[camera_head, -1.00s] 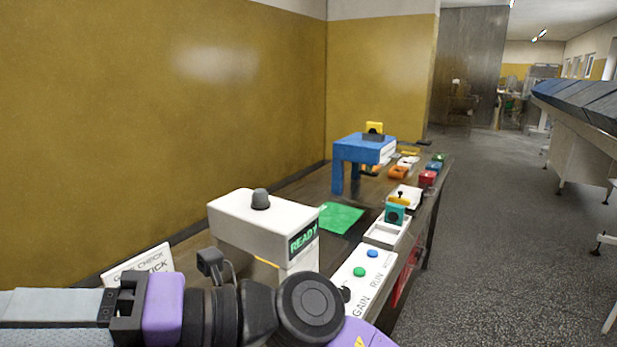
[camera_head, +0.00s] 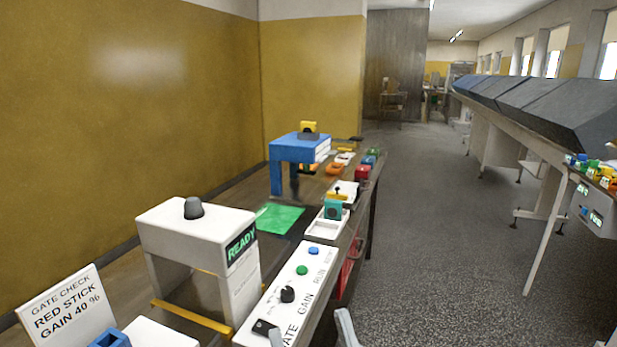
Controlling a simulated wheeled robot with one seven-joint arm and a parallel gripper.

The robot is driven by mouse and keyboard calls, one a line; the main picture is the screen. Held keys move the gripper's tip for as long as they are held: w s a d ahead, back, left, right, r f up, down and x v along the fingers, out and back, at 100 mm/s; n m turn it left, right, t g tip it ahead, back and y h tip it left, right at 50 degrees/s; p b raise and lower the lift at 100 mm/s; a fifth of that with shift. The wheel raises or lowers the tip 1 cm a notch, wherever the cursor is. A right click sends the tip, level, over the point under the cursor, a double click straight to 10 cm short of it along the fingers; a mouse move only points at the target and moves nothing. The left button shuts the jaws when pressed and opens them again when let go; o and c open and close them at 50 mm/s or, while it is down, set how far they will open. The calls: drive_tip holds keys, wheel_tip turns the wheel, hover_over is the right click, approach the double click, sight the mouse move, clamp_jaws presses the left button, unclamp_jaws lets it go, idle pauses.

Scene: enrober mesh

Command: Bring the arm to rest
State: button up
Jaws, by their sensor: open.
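Two pale grey fingertips of my gripper (camera_head: 311,333) show at the bottom edge, apart from each other, with nothing seen between them. They stand in front of the lower end of the white control panel (camera_head: 288,293). The rest of my arm is below the picture and hidden, so I cannot tell its pose.
A white gate with a READY display (camera_head: 242,243) stands on the dark bench at left, beside a gate check sign (camera_head: 62,308). A blue stand (camera_head: 298,148) and small coloured parts lie farther back. The floor aisle (camera_head: 440,230) is clear; another bench (camera_head: 545,140) runs at right.

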drive_tip(key=s+d+f+m+g+h, duration=0.2)
drive_tip(key=s+d+f+m+h, duration=0.15)
drive_tip(key=d+f, duration=0.3)
drive_tip(key=s+d+f+m+g+h, duration=0.25)
drive_tip(key=d+f+h, duration=0.25)
drive_tip(key=f, duration=0.3)
drive_tip(key=s+d+f+g, duration=0.2)
drive_tip(key=s+d+f, duration=0.2)
drive_tip(key=s, duration=0.5)
drive_tip(key=s+d+f+g+h, duration=0.1)
drive_tip(key=s+d+f+g, duration=0.2)
drive_tip(key=s+f, duration=0.3)
drive_tip(key=s+d, duration=0.1)
drive_tip(key=s, duration=0.2)
drive_tip(key=shift+s, duration=0.15)
drive_tip(key=shift+g+h, duration=0.25)
clamp_jaws()
